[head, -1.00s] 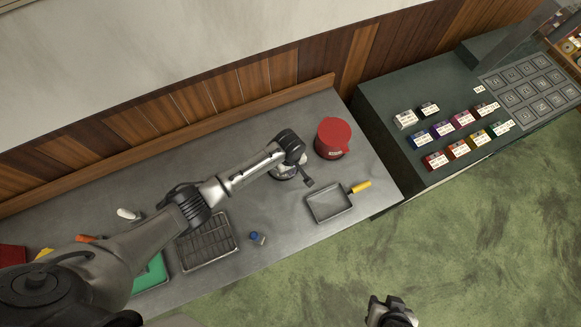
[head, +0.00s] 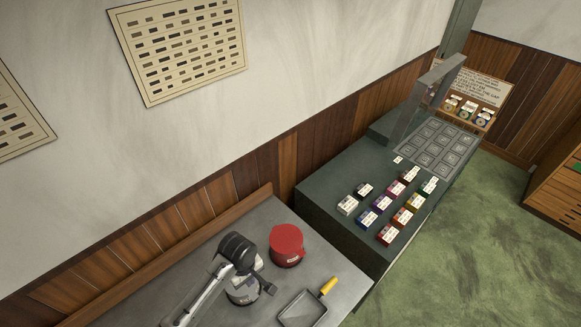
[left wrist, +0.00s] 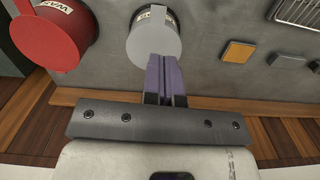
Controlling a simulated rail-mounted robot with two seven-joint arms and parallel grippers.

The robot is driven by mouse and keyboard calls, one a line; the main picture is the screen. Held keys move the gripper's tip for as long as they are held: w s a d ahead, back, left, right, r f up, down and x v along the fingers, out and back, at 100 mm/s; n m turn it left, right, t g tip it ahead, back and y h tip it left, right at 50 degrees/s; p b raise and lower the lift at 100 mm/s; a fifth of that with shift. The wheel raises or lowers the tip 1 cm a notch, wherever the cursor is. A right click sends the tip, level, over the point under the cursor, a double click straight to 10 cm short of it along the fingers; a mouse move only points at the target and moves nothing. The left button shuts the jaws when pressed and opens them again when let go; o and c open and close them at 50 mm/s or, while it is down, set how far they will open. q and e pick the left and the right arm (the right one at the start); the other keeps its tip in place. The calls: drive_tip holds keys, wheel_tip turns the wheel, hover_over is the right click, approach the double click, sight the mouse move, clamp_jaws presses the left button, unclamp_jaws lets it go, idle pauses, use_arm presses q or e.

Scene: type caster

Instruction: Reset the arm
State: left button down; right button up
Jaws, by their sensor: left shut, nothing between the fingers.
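My left gripper (head: 267,289) is over the metal bench, shut and empty. Its arm comes in from the bottom left. In the left wrist view, its purple-grey fingers (left wrist: 166,78) lie together, in front of a round silver-grey labelled container (left wrist: 152,38). That container (head: 242,291) shows partly under my wrist in the head view, the rest hidden. I cannot tell whether the fingers touch it. A red lidded pot (head: 287,246) stands just right of my wrist; it also shows at the upper left of the left wrist view (left wrist: 52,36). My right gripper is out of view.
A grey pan (head: 303,310) with a yellow handle lies at the bench's front edge. A dark green counter (head: 320,197) to the right holds several small coloured labelled boxes and a grid plate (head: 437,142) beneath a grey frame. Green floor lies clear in front.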

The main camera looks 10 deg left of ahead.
use_arm(q)
drive_tip(key=w+d+r+m+t, duration=0.1)
drive_tip(key=w+r+m+t, duration=0.15)
drive_tip(key=r+m, duration=0.35)
drive_tip(key=w+r+m+t, duration=0.2)
drive_tip(key=r+m+t, duration=0.1)
drive_tip(key=r+m, duration=0.25)
drive_tip(key=s+a+r+m+t, duration=0.1)
drive_tip(key=s+r+m+t, duration=0.3)
drive_tip(key=r, duration=0.3)
drive_tip(key=s+a+f+n+g+p, duration=0.1)
drive_tip(key=s+f, duration=0.3)
drive_tip(key=s, duration=0.5)
drive_tip(key=s+a+f+n+g+p, duration=0.1)
drive_tip(key=s+a+f+g, duration=0.1)
drive_tip(key=s, duration=0.8)
drive_tip(key=s+a+f+n+g+p, duration=0.1)
drive_tip(key=s+a+f+n+g, duration=0.1)
drive_tip(key=s+f, duration=0.3)
drive_tip(key=s, duration=0.4)
drive_tip(key=shift+s+a+f, duration=0.2)
drive_tip(key=shift+s+f, duration=0.1)
drive_tip(key=shift+g, duration=0.25)
